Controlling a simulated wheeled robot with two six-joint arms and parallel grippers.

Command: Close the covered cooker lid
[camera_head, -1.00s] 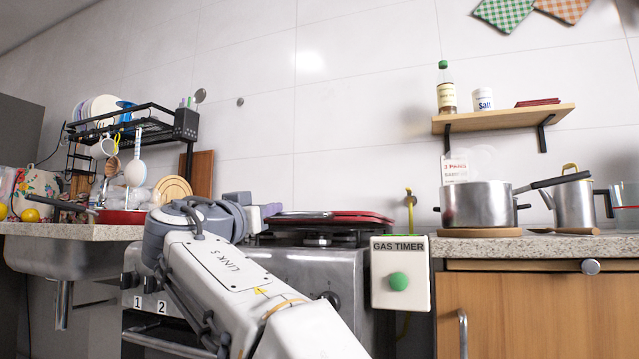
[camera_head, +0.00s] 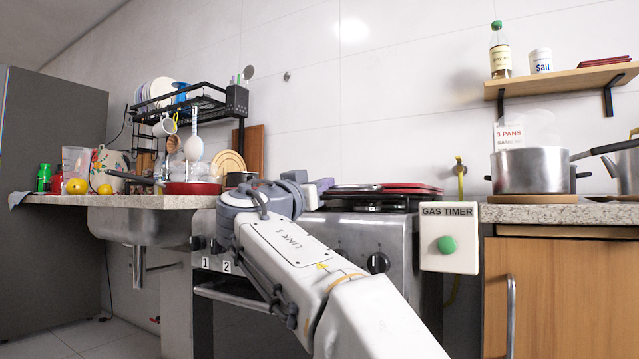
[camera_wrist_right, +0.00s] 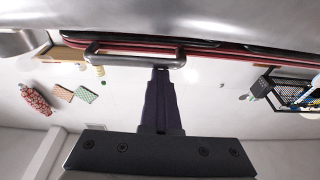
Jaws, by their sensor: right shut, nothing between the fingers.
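The cooker (camera_head: 330,240) is a grey metal stove in the middle of the head view. Its lid (camera_head: 395,188), dark with a red edge, lies about flat on top. In the right wrist view, which is upside down, the red-edged lid (camera_wrist_right: 225,47) runs along the top with a grey bar handle (camera_wrist_right: 135,62). My right gripper (camera_wrist_right: 161,72) is shut and empty, its fingertips close to the handle; I cannot tell whether they touch. In the head view my right gripper (camera_head: 318,190) is at the lid's left end, partly behind my arm. My left gripper is not in view.
A gas timer box (camera_head: 449,238) hangs right of the cooker. A steel pot (camera_head: 530,170) stands on the right counter below a shelf (camera_head: 560,82). On the left are a sink (camera_head: 140,222), a red pan (camera_head: 192,188) and a black dish rack (camera_head: 190,108).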

